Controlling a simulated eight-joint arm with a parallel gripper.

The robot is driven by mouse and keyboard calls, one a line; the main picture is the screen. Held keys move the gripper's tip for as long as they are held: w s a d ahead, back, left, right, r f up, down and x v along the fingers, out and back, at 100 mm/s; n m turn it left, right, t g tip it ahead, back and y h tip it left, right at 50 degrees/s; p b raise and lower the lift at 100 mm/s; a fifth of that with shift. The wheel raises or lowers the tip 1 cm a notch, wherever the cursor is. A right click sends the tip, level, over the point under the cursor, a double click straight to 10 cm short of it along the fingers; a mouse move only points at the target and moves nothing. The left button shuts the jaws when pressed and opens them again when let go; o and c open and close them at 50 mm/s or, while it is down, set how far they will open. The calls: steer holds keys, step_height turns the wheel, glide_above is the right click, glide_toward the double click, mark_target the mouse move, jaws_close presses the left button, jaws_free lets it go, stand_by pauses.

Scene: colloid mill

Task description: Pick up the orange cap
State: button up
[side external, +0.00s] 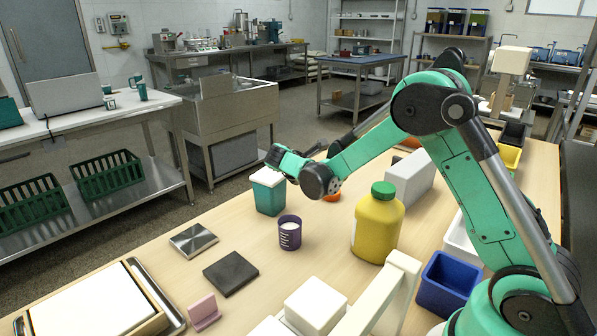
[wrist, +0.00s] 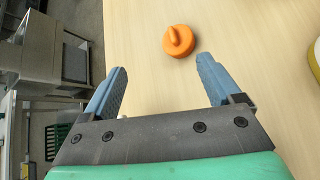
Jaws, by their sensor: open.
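The orange cap (wrist: 178,41) lies on the wooden table in the wrist view, a round disc with a raised grip on top. In the side external view, an orange piece (side external: 332,196) shows just beside my wrist joint, mostly hidden by it. My gripper (wrist: 163,64) is open, with two blue fingers wide apart and nothing between them. The cap is beyond the fingertips in the wrist view, nearer the right finger. I see bare table between the fingers. The height of the fingers above the table is hard to tell.
A teal container with a white lid (side external: 268,192) and a purple cup (side external: 290,233) stand close to my wrist. A yellow jar with a green lid (side external: 377,225) stands to the right. A blue bin (side external: 447,285) is further right. The table edge is left in the wrist view.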

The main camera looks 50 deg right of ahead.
steer(key=d+f+n, duration=0.1)
steer(key=d+f+h, duration=0.1)
steer(key=f+n+g+h, duration=0.1)
steer(key=f, duration=0.1)
steer(key=shift+w+d+n, duration=0.2)
steer(key=shift+d+n, duration=0.1)
steer(key=shift+d, duration=0.1)
steer(key=shift+s+d+f+n+g+h, duration=0.15)
steer(key=shift+d+f+n+g+h, duration=0.15)
steer(key=shift+f+n+h, duration=0.15)
steer(key=shift+x, duration=2.85)
jaws_close()
steer(key=shift+a, duration=0.1)
